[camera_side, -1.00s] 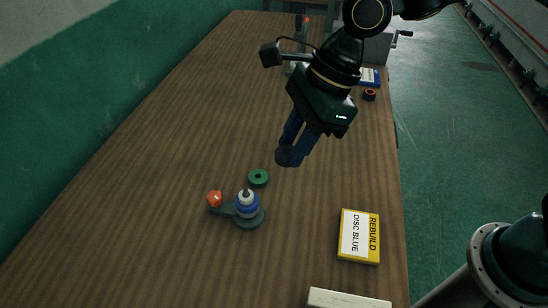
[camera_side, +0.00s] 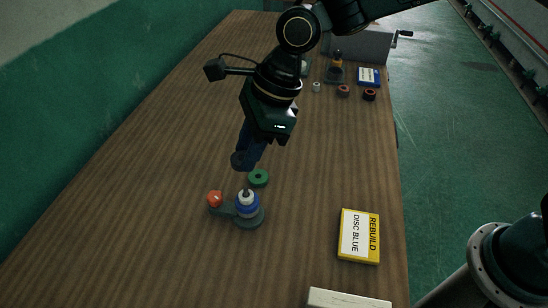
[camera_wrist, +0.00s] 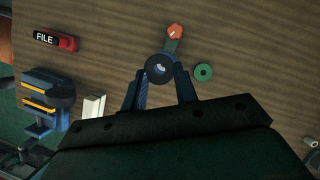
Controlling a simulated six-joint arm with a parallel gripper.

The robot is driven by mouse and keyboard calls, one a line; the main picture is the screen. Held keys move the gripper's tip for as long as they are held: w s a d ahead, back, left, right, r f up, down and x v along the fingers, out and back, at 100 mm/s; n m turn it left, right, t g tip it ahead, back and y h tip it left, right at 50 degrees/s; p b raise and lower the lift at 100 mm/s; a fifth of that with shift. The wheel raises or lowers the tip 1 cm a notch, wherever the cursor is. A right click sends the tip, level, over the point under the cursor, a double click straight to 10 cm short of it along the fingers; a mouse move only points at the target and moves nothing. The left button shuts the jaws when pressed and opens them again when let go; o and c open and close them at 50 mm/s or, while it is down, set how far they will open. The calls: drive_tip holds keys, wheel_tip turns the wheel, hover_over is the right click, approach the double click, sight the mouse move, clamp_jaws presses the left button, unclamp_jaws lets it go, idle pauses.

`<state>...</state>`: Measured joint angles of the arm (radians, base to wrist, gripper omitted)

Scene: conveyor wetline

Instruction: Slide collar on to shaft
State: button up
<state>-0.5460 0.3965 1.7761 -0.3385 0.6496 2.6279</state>
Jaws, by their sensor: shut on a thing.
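My gripper (camera_side: 243,160) is shut on a dark ring-shaped collar (camera_side: 238,160), held above the table. In the wrist view the collar (camera_wrist: 159,68) sits between the two fingertips, and a light spot shows through its hole. The shaft (camera_side: 246,193) stands upright on a dark green base, with white and blue rings around it and its thin dark tip showing. The held collar is above the shaft's tip, apart from it in the side view. An orange-red knob (camera_side: 215,198) sits on the base's arm; it also shows in the wrist view (camera_wrist: 175,31).
A green ring (camera_side: 259,178) lies flat on the table beside the base. Small rings and a second post (camera_side: 336,72) stand at the back.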

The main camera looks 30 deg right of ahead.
hover_over(253, 194)
drive_tip(key=shift+w+f, duration=0.1)
drive_tip(key=shift+f, duration=2.85)
drive_tip(key=shift+f, duration=1.45)
drive_tip(key=o, duration=1)
drive_tip(key=shift+r, duration=0.2)
drive_tip(key=v, duration=1.3)
drive_tip(key=shift+d+r, duration=0.1)
drive_tip(key=shift+r, duration=0.15)
